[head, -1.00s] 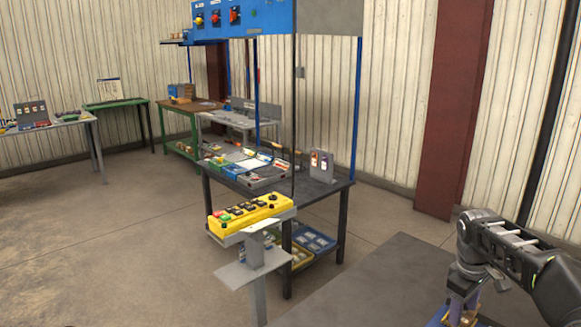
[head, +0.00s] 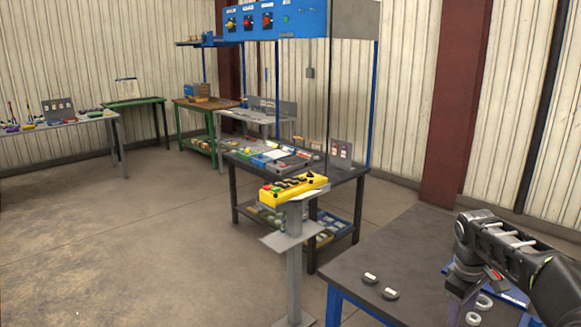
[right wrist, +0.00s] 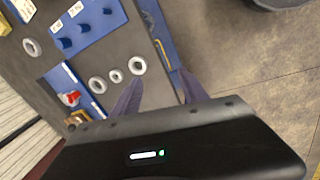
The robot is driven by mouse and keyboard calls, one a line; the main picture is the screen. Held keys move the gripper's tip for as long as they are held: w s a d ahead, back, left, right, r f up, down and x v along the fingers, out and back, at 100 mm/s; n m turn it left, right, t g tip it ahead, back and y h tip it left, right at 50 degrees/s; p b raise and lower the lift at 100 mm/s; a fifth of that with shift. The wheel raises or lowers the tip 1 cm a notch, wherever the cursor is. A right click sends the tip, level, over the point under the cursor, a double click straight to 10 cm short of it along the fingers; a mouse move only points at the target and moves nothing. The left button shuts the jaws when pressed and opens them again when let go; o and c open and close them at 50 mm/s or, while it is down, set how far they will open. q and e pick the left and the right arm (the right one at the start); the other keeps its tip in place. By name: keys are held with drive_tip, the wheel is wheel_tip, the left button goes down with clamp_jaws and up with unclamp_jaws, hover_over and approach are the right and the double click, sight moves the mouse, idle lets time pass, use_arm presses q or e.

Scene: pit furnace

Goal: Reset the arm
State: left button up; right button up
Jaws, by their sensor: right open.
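My right arm enters the head view from the right edge, bent over the near dark-topped table. Its gripper (head: 462,292) points down there, partly cut off by the bottom edge. In the right wrist view the two bluish-purple fingers of the right gripper (right wrist: 161,88) stand apart with nothing between them. They are over the table's blue edge, beside several pale rings (right wrist: 115,76). My left gripper is in neither view.
A yellow control box (head: 292,188) tops a grey pedestal. A workbench (head: 345,180) stands behind. The floor at left is open.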

drive_tip(key=w+a+f+m+t+y, duration=0.2)
drive_tip(key=w+a+f+t, duration=0.2)
drive_tip(key=w+a+f, duration=0.3)
drive_tip(key=s+a+f+m+y, duration=0.1)
drive_tip(key=s+a+f+m, duration=0.15)
drive_tip(key=a+f, duration=0.5)
drive_tip(key=s+a+f+m+y, duration=0.1)
drive_tip(key=s+a+f+y, duration=0.15)
drive_tip(key=a+f, duration=0.5)
drive_tip(key=s+a+f+g, duration=0.1)
drive_tip(key=s+a+f, duration=0.3)
drive_tip(key=s, duration=0.6)
drive_tip(key=s+a+f+m+g, duration=0.1)
drive_tip(key=s+a+f, duration=0.3)
drive_tip(key=s, duration=0.7)
drive_tip(key=s+a+f+g, duration=0.2)
drive_tip(key=s+a+f, duration=0.3)
drive_tip(key=s, duration=0.6)
drive_tip(key=a, duration=0.2)
drive_tip(key=shift+a+m+g, duration=0.3)
drive_tip(key=shift+a+m, duration=0.05)
drive_tip(key=shift+s+y, duration=0.1)
drive_tip(key=shift+y, duration=0.15)
